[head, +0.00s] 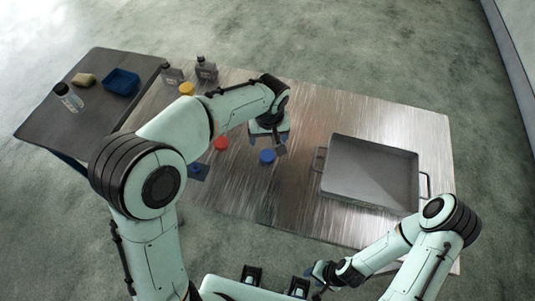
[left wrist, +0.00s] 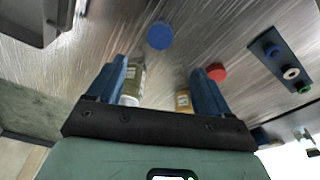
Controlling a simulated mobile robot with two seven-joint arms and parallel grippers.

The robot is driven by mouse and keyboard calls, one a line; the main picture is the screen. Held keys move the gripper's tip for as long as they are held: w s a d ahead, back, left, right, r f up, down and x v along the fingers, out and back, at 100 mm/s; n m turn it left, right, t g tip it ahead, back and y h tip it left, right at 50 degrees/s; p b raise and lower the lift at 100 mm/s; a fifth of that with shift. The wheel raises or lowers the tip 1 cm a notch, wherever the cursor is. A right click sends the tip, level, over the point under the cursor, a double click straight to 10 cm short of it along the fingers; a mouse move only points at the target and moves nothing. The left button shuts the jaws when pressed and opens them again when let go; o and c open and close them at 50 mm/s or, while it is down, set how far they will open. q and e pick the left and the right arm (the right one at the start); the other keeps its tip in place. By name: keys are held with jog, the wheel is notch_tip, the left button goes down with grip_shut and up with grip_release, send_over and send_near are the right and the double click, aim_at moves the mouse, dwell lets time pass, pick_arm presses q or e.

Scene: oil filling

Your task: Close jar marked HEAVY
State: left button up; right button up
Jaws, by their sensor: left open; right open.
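My left gripper (head: 268,134) is open and points down over the metal table. It also shows in the left wrist view (left wrist: 165,70). Between its fingers there, a jar with yellowish contents (left wrist: 134,80) is beside the left finger. A second, amber jar (left wrist: 183,101) is partly hidden near the right finger. No HEAVY marking is readable. A blue lid (head: 267,156) lies in front of the gripper, and a red lid (head: 220,143) lies to its left. A yellow round top (head: 186,88) shows farther back. My right gripper (head: 320,272) is open, away from the lids near the bottom edge.
A large metal tray (head: 345,195) with handles stands at the right. Two grey bottles (head: 206,69) (head: 171,75) stand at the back. A dark side table (head: 95,110) holds a blue bin (head: 121,82), a sponge (head: 84,79) and a clear bottle (head: 69,98). A small blue rack (left wrist: 270,50) is near.

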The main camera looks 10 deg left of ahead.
pick_arm(q)
send_over(267, 155)
jog(key=f, duration=0.5)
jog(key=s+f, duration=0.1)
jog(key=f, duration=0.2)
jog(key=shift+d, duration=0.25)
jog(key=f, duration=0.5)
jog(key=shift+w+a, duration=0.15)
jog(key=shift+w, duration=0.25)
jog(key=c, duration=1.1)
